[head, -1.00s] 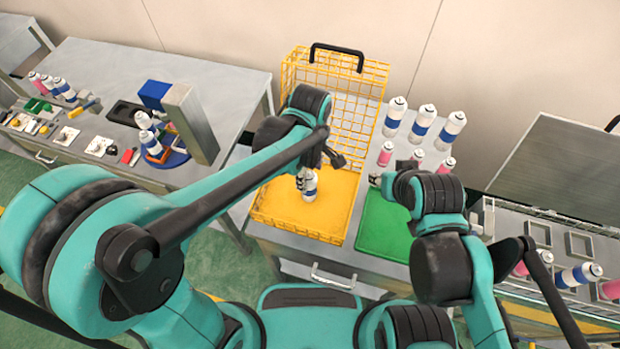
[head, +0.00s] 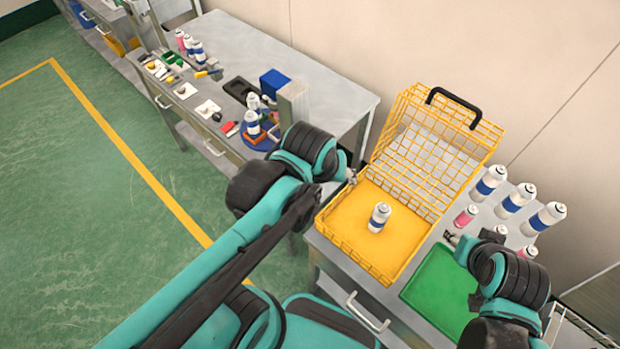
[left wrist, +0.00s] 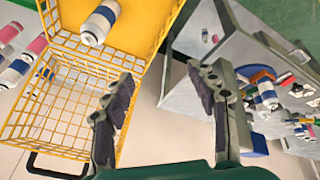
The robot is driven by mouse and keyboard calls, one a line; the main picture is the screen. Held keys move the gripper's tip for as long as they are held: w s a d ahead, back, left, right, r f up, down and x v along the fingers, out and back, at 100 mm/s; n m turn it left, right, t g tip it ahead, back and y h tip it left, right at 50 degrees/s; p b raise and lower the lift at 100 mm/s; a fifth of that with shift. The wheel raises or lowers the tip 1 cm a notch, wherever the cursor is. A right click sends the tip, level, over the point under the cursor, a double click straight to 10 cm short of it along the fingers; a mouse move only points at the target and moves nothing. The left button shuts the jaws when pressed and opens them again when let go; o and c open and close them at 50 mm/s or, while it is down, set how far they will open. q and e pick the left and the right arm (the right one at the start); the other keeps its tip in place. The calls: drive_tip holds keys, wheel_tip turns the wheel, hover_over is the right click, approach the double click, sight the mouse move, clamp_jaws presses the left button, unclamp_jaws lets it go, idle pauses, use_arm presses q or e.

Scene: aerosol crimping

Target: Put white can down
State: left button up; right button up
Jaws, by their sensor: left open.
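The white can (head: 379,217) with a blue band stands upright and free on the floor of the yellow basket (head: 338,236). It also shows at the top of the left wrist view (left wrist: 100,22). My left gripper (head: 350,180) is at the basket's left edge, apart from the can. In the left wrist view the left gripper's fingers (left wrist: 165,90) are spread, with nothing between them. My right gripper (head: 452,238) is small beside the green tray; its jaws are too unclear to read.
The green tray (head: 437,285) lies right of the basket. Several white-and-blue cans (head: 515,199) and pink cans (head: 465,216) stand behind it. The basket's wire lid (head: 425,150) is raised at the back. Another bench (head: 330,85) with tools and cans stands to the left.

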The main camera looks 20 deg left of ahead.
use_arm(q)
drive_tip(key=a+m, duration=0.1)
drive_tip(key=s+a+m+t, duration=0.1)
drive_tip(key=a, duration=0.1)
drive_tip(key=s+a+m+t, duration=0.1)
drive_tip(key=m, duration=0.1)
drive_tip(key=shift+s+a+y, duration=0.2)
drive_tip(key=shift+a+y, duration=0.1)
drive_tip(key=shift+a, duration=0.1)
wheel_tip(320, 180, down, 5)
drive_tip(key=b, duration=0.4)
drive_tip(key=shift+r+b, duration=0.15)
drive_tip(key=shift+b, duration=0.15)
